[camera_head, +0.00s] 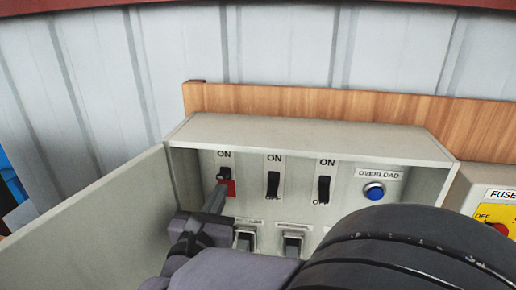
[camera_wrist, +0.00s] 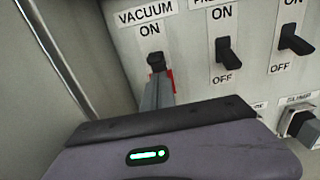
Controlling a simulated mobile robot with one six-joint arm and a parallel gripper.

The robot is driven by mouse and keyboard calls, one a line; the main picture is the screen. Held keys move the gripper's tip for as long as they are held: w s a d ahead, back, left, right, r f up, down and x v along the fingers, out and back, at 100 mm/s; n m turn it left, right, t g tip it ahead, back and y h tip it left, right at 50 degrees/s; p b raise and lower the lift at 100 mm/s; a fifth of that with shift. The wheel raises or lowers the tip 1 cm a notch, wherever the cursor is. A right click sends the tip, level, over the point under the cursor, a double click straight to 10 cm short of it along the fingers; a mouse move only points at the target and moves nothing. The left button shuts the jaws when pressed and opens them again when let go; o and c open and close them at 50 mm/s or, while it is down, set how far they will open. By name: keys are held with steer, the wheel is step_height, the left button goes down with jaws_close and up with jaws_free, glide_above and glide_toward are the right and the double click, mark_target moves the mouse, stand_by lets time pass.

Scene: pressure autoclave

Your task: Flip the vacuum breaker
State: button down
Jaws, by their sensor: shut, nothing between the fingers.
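The vacuum breaker is the leftmost black toggle (camera_head: 223,173) in the open grey panel. It also shows in the wrist view (camera_wrist: 156,61), under the label VACUUM and the word ON, with a red patch below it. My gripper (camera_head: 221,190) is shut and empty, with its tips just below the toggle and over the red patch; the tips also show in the wrist view (camera_wrist: 158,78). The tips look close to or touching the toggle's lower side; I cannot tell which. The tips hide the label below the toggle. The toggle's lever appears to point up toward ON.
Two more black breakers, a middle one (camera_head: 273,185) and a right one (camera_head: 323,189), stand to the right. A blue OVERLOAD button (camera_head: 374,191) is farther right. Grey switches (camera_head: 292,243) sit below. The open panel door (camera_head: 90,225) is close on the left. A fuse box (camera_head: 497,205) stands at right.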

steer(key=s+f+b, duration=0.1)
steer(key=s, duration=0.7)
steer(key=shift+s+a, duration=0.35)
steer(key=shift+f, duration=0.1)
